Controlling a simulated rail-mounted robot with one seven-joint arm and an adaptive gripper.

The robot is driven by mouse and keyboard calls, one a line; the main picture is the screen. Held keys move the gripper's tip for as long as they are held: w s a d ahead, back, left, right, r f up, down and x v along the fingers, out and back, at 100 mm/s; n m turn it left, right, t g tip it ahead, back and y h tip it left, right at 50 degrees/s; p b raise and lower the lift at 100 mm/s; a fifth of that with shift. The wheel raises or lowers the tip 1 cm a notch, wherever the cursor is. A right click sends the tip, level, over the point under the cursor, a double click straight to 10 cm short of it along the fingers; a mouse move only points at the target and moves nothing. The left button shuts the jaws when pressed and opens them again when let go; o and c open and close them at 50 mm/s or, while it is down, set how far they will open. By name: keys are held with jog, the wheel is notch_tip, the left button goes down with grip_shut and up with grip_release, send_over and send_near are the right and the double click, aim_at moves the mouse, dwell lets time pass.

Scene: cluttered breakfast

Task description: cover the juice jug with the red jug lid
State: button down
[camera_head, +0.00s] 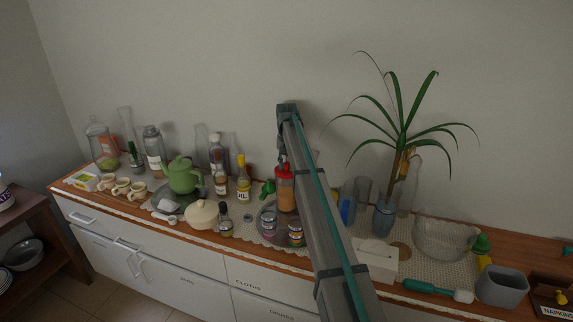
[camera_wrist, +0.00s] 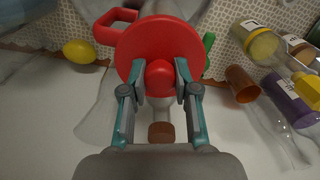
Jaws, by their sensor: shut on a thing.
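The round red jug lid (camera_wrist: 150,42) fills the upper middle of the wrist view. My gripper (camera_wrist: 160,76) is shut on the lid's red knob, with one finger on each side. A red loop handle (camera_wrist: 104,32) sticks out past the lid's edge, apparently the jug's. In the head view the red lid (camera_head: 284,171) appears at the top of the juice jug (camera_head: 286,196), which has an orange body and stands upright. I cannot tell whether the lid is fully seated. The lid hides most of the jug in the wrist view, and my arm covers its right side in the head view.
Close left are an oil bottle (camera_head: 243,180) and dark bottles (camera_head: 220,180). Small jars (camera_head: 295,232) stand in front. A yellow lemon (camera_wrist: 79,52) lies left in the wrist view.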

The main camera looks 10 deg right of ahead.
jog(key=shift+f, duration=0.5)
jog(key=c, duration=0.8)
grip_release()
jog(key=shift+r, duration=0.2)
jog(key=shift+r+p, duration=1.3)
jog(key=shift+r, duration=1.6)
